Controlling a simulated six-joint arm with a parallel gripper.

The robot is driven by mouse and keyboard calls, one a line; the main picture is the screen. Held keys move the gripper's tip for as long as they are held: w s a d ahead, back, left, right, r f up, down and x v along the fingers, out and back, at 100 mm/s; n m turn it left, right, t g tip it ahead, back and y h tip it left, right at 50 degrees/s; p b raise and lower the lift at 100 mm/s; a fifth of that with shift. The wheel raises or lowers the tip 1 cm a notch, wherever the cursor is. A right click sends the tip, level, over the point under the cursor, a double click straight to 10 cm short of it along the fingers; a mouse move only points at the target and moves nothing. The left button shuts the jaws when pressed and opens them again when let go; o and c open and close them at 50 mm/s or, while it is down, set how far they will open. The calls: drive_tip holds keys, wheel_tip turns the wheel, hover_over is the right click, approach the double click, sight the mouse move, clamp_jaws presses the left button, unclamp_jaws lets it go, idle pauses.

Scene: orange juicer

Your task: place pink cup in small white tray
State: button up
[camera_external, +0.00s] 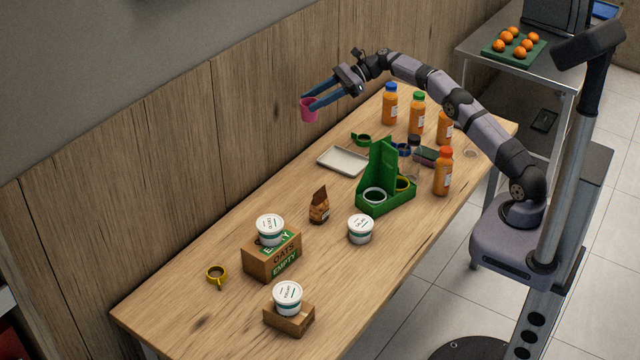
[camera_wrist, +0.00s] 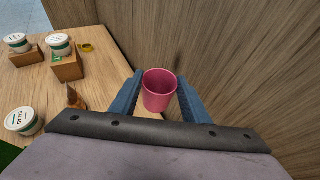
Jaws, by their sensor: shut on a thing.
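The pink cup (camera_external: 308,111) is held between the blue fingers of my gripper (camera_external: 318,98), high above the back edge of the table near the wooden wall. In the wrist view the cup (camera_wrist: 160,92) looks upright, mouth up, with the gripper fingers (camera_wrist: 158,95) on either side of it. The small white tray (camera_external: 343,161) lies flat and empty on the table, below and to the right of the cup in the external view. The tray does not show in the wrist view.
Several orange bottles (camera_external: 417,115) stand right.

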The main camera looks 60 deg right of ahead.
drive_tip(key=s+d+m+t+h, duration=0.2)
drive_tip(key=s+d, duration=0.2)
drive_tip(key=d, duration=0.4)
hover_over(349, 162)
drive_tip(key=shift+d+f, duration=0.1)
drive_tip(key=shift+f, duration=8.9)
drive_tip(key=shift+f, duration=0.15)
drive_tip(key=o, duration=1)
